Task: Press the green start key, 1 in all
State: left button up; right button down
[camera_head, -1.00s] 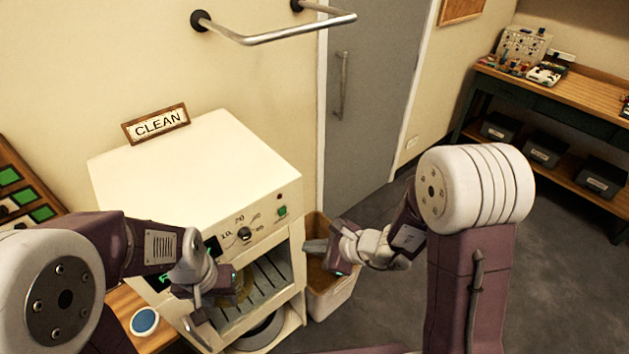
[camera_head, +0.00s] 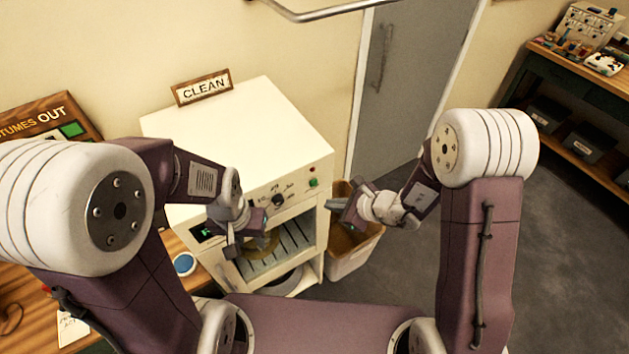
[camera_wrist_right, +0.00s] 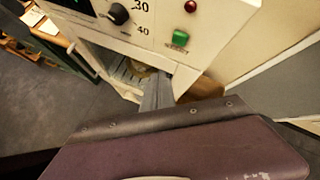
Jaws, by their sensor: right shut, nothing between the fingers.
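The green start key (camera_head: 314,183) is on the right end of the white machine's front panel (camera_head: 290,194), just below a small red lamp (camera_head: 311,170). In the right wrist view the green key (camera_wrist_right: 180,39) has a small label under it. My right gripper (camera_head: 334,204) is shut and empty, below and to the right of the key in the head view. In the right wrist view its fingers (camera_wrist_right: 157,92) point toward the panel, with their tips below the key and apart from it in the picture. My left gripper (camera_head: 240,240) is in front of the machine's left side; its jaw opening is unclear.
A dark knob (camera_head: 278,200) sits left of the key. Below the panel is an open slatted compartment (camera_head: 285,242). A beige bin (camera_head: 347,262) stands right of the machine, and a CLEAN sign (camera_head: 202,87) on top.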

aim_at(313, 183)
jog(key=shift+w+a, duration=0.75)
jog(key=shift+w, duration=0.25)
jog(key=shift+w+a, duration=0.7)
jog(key=shift+w, duration=0.3)
dwell(0.5)
jog(key=shift+w+a, duration=0.25)
jog(key=shift+w, duration=0.1)
